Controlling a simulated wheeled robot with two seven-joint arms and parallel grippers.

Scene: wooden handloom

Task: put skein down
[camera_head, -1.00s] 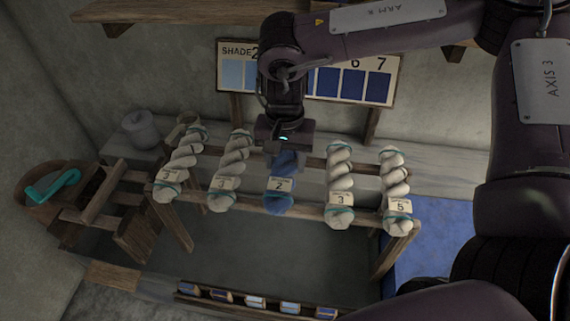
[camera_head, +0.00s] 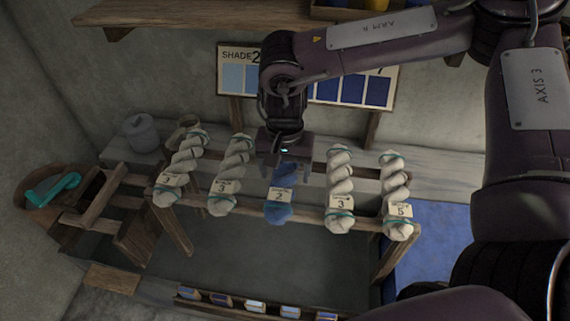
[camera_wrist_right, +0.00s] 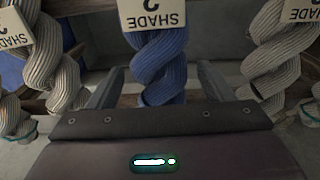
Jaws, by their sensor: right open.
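The blue skein (camera_head: 279,207), with a cream label reading 2, hangs twisted on the wooden rack (camera_head: 376,225) between pale skeins. My right gripper (camera_head: 286,168) is over its upper part, with the fingers spread to either side. In the right wrist view the blue skein (camera_wrist_right: 160,70) runs between the two open fingers, with a gap visible at each side. The gripper hides the skein's top in the head view. My left gripper is not in view.
Pale skeins hang close by, at left (camera_head: 232,174) and right (camera_head: 341,185). A shade board (camera_head: 232,105) stands behind. A row of small colored samples (camera_head: 256,306) lies in front. A basket (camera_head: 42,192) with a teal item and a grey lidded pot (camera_head: 141,133) are at left.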

